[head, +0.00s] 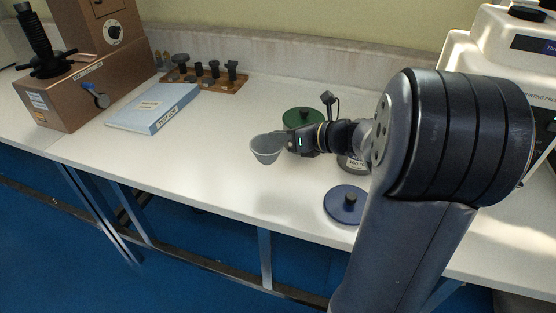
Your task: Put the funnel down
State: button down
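The funnel (266,150) is a grey, cup-like cone with its wide mouth facing up. It shows at the end of my gripper (284,143), left of my wrist, over the white bench. My gripper appears shut on the funnel's right side near the rim; the fingertips are small and partly hidden. The funnel seems to be above the bench top, though I cannot tell how far. Its lower tip is hard to make out.
The white bench (215,180) is clear left and in front of the funnel. A green lid (303,115) lies behind my wrist, a blue lid (347,203) near the front edge. A blue book (153,108), a wooden rack (205,81) and a brown tester (90,95) stand left.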

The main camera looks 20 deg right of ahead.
notch_tip(320, 180, down, 6)
jog(key=shift+f+b, duration=0.25)
jog(key=shift+b, duration=0.6)
jog(key=shift+f, duration=0.1)
jog(key=c, duration=1.6)
grip_release()
jog(key=shift+s+d+r, duration=0.1)
jog(key=shift+d+r, duration=0.05)
jog(key=shift+r, duration=0.1)
jog(key=p+v, duration=0.2)
jog(key=v, duration=0.9)
jog(key=shift+s, duration=0.25)
jog(key=shift+d, duration=0.15)
